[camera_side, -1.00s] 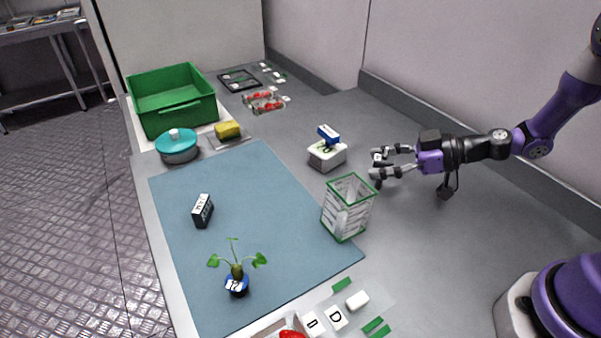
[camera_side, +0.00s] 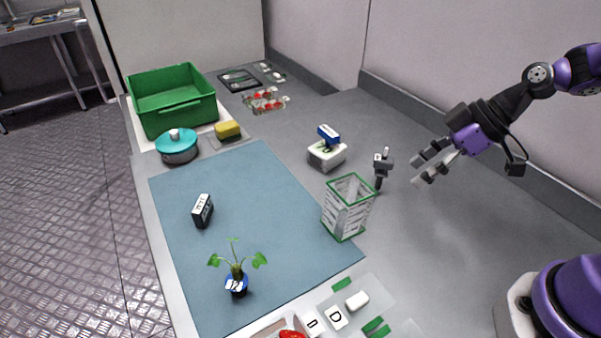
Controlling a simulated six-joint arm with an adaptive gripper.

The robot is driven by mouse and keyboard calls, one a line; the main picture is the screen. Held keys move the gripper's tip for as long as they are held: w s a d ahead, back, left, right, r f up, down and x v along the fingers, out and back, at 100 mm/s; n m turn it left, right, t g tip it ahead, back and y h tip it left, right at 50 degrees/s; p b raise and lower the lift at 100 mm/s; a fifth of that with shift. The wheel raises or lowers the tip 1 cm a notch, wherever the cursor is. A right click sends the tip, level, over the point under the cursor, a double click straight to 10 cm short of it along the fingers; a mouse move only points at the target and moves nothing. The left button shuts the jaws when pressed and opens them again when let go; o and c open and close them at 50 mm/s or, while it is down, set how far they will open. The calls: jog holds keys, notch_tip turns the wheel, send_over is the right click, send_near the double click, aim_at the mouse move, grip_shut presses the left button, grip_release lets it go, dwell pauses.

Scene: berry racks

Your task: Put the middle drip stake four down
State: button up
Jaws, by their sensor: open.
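A small dark upright piece with a grey block-like top (camera_side: 382,164) stands on the grey counter, right of the wire basket. It may be a drip stake; its marking is too small to read. My gripper (camera_side: 419,168) is open and empty, just right of this piece and apart from it, with its fingers pointing left. A white box with a blue block on top (camera_side: 327,152) sits left of the piece. I cannot make out a row of drip stakes or which is the middle one.
A green-rimmed basket (camera_side: 347,207) stands at the right edge of the blue mat (camera_side: 255,200). A potted plant (camera_side: 237,280), a black block (camera_side: 203,211), a teal-lidded pot (camera_side: 177,147) and a green crate (camera_side: 171,100) stand further left. The counter below my gripper is clear.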

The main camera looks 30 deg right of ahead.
jog(key=s+r+m+t+h, duration=0.1)
jog(key=s+r+m+h, duration=0.4)
jog(key=s+r+m, duration=0.2)
jog(key=shift+r+m+h, duration=0.4)
jog(key=shift+r+m, duration=0.1)
jog(key=shift+r, duration=0.5)
jog(key=shift+w+a, duration=0.1)
